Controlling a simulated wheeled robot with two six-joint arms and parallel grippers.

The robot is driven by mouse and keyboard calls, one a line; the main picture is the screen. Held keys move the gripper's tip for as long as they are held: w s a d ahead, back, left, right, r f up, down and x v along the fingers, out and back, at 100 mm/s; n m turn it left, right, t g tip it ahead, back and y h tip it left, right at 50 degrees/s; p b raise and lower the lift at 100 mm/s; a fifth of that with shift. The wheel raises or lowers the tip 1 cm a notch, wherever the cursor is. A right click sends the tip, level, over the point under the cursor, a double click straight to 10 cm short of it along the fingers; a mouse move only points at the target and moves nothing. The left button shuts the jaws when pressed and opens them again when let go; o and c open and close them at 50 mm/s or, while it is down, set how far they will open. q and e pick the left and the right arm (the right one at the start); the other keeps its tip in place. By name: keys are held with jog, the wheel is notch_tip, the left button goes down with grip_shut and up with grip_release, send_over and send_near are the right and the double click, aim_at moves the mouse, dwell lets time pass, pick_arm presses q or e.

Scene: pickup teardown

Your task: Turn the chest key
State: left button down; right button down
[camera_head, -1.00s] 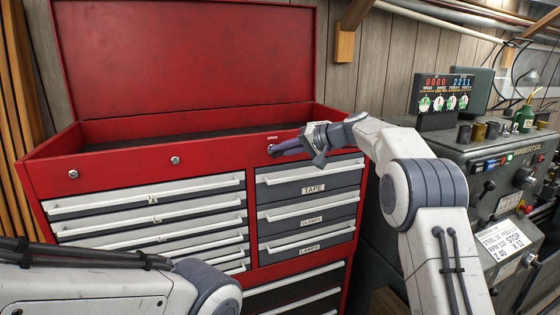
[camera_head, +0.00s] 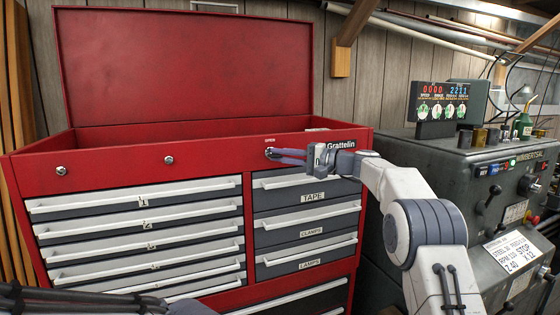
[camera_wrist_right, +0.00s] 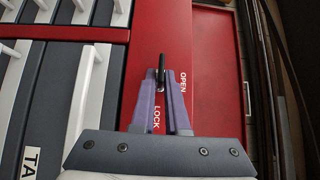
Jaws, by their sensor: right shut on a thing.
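The red tool chest (camera_head: 110,161) stands in front of me with its lid raised. My right gripper (camera_head: 272,153) is at the chest's upper front rail, right of the two round locks. In the right wrist view its purple fingers (camera_wrist_right: 161,88) are closed around the dark key (camera_wrist_right: 161,68), which stands at the lock between the words OPEN and LOCK. The key lies roughly along the finger direction there. The gripper hides most of the lock. Only a part of my left arm (camera_head: 100,303) shows at the lower left; its gripper is out of view.
Several white-handled drawers (camera_head: 140,222) fill the chest front below the rail, all shut as far as I see. A grey machine (camera_head: 470,175) with a display and knobs stands close on the right, beside my right arm.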

dwell(0.4)
jog(key=c, duration=1)
grip_release()
jog(key=shift+s+d+f, duration=0.1)
jog(key=shift+s+d, duration=0.05)
jog(key=shift+d, duration=0.2)
jog(key=b+v, duration=0.3)
jog(key=v, duration=0.6)
jog(key=shift+d+b, duration=0.3)
jog(key=shift+d, duration=0.05)
jog(key=shift+s, duration=0.15)
